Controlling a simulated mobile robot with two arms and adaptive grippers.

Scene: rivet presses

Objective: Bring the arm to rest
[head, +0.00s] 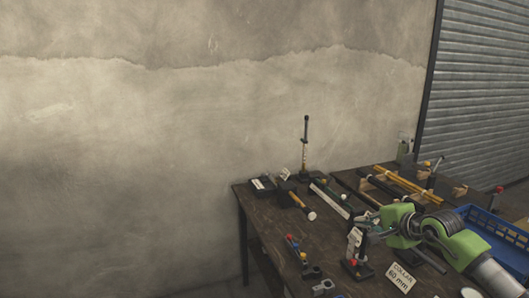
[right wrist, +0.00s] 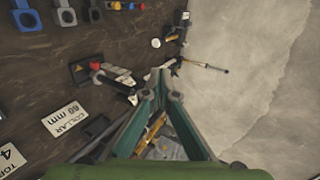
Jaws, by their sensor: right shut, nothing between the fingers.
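My right arm, green and grey, comes in from the lower right in the head view. My right gripper (head: 366,222) is over the workbench (head: 270,222), its fingers pointing left. In the right wrist view its fingertips (right wrist: 165,82) meet, with nothing held between them. A small press with a red knob (head: 356,264) stands just below the gripper in the head view; it also shows left of the fingers in the right wrist view (right wrist: 118,80). My left arm and gripper are not in view.
A "COLLAR 60 mm" card (head: 401,278) lies near the bench's front. A blue crate (head: 495,235) is at the right. A tall thin post (head: 305,150) stands at the back. Yellow and black bars (head: 405,180) lie on wooden rests. The wall (head: 120,150) is bare at left.

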